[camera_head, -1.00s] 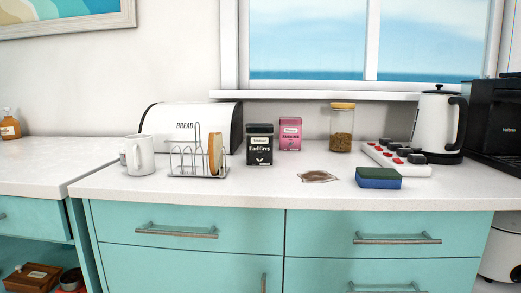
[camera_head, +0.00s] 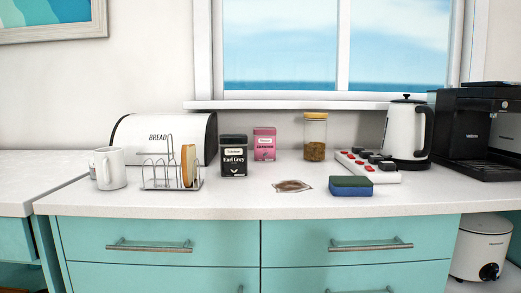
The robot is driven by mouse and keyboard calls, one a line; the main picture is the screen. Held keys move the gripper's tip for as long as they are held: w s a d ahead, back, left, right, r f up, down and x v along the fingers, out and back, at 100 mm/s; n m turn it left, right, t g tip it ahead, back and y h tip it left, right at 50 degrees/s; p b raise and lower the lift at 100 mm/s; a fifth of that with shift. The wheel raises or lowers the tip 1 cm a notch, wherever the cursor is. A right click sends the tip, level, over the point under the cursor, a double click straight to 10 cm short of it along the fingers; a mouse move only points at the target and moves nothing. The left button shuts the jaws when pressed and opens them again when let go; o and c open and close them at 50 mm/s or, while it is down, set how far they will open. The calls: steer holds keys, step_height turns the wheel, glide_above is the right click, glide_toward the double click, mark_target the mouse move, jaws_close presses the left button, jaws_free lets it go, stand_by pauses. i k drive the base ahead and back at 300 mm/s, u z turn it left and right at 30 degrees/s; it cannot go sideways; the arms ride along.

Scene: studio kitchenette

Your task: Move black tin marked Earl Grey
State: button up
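The black tin marked Earl Grey (camera_head: 233,156) stands upright on the white counter (camera_head: 220,203), a little left of the middle of the view. Its label faces me. A toast rack (camera_head: 172,176) with a slice of bread (camera_head: 188,165) stands just left of it. A pink tin (camera_head: 264,144) stands behind it to the right, apart from it. My gripper is not in view.
A white mug (camera_head: 108,168) and a bread bin (camera_head: 165,138) are at left. A flat packet (camera_head: 292,186), a sponge (camera_head: 351,186), a glass jar (camera_head: 315,137), a power strip (camera_head: 368,167), a kettle (camera_head: 407,130) and a coffee machine (camera_head: 475,135) are at right. Bare counter lies before the tin.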

mark_target(233, 148)
steer(key=z, duration=2.15)
steer(key=k, duration=1.8)
steer(key=u, duration=2.1)
